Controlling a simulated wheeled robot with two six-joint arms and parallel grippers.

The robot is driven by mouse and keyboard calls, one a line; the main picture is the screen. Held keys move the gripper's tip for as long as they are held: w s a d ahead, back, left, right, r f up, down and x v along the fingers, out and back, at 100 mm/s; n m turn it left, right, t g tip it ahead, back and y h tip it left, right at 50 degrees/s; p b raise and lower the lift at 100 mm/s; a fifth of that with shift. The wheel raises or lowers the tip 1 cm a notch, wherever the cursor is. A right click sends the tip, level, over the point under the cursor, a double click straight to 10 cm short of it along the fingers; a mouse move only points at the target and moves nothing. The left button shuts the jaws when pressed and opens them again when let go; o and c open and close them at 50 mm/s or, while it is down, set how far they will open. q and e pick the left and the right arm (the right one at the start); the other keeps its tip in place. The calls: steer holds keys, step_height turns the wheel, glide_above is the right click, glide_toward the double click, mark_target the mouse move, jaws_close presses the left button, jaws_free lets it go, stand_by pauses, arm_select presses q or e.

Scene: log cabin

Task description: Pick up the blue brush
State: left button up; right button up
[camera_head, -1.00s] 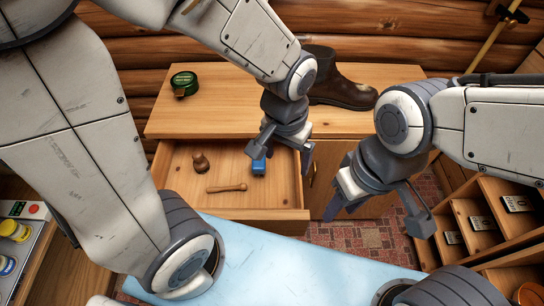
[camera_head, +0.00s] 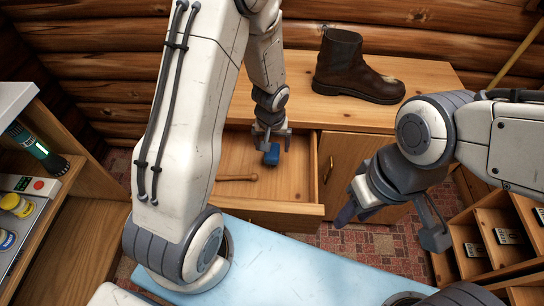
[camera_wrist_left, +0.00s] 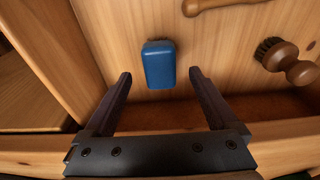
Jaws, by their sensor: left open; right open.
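The blue brush (camera_head: 271,155) lies in the open drawer (camera_head: 290,207), near its right side. In the left wrist view the brush (camera_wrist_left: 158,65) shows its blue back, with dark bristles at its upper edge. My left gripper (camera_head: 271,140) is over the drawer, open and empty. In the left wrist view its two fingers (camera_wrist_left: 160,85) point toward the brush, one to either side, and the brush sits slightly beyond the fingertips. I cannot tell the exact height between them. My right gripper (camera_head: 392,228) is open and empty, to the right of the drawer.
A wooden stick (camera_head: 237,178) and a round-knobbed brown brush (camera_wrist_left: 285,62) also lie in the drawer. A brown boot (camera_head: 355,70) stands on the cabinet top. A shelf with a flashlight (camera_head: 38,150) is at left; wooden compartments (camera_head: 490,232) are at right.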

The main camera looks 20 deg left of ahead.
mark_target(272, 150)
arm_select(q)
steer(key=f, duration=0.2)
steer(key=f+b, duration=0.1)
steer(key=f, duration=0.1)
steer(key=shift+w+a, duration=0.1)
steer(key=shift+w, duration=0.3)
jaws_close()
steer(key=shift+r, duration=0.5)
step_height(272, 150, up, 6)
steer(key=p, duration=0.3)
steer(key=shift+r, duration=0.15)
step_height(272, 150, up, 11)
steer(key=p, duration=0.1)
steer(key=shift+p, duration=0.4)
